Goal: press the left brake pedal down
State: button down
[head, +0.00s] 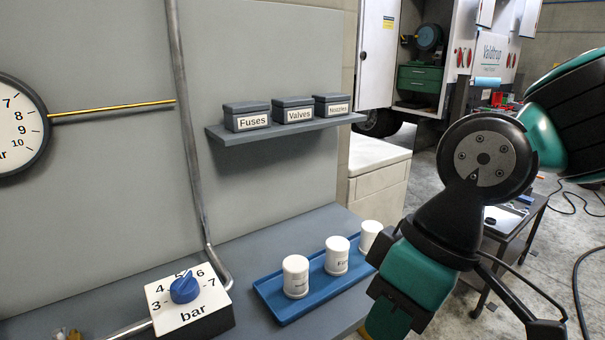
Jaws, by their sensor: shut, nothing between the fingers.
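No brake pedal shows in the head view. My arm, green and black, enters from the right and bends down past the bottom edge. My gripper is not in view, so its place relative to any pedal cannot be told.
A grey bench (256,233) holds a bar dial box (198,318) with a blue knob (184,288) and a blue tray (272,304) with three white canisters. A wall shelf (300,130) bears boxes marked Fuses, Valves and Nozzles. A gauge (18,128) is at left. A van (462,50) stands behind.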

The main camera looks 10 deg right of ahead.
aim_at(493, 308)
jog(key=z, duration=2)
jog(key=i, duration=2.75)
jog(key=u, duration=1.95)
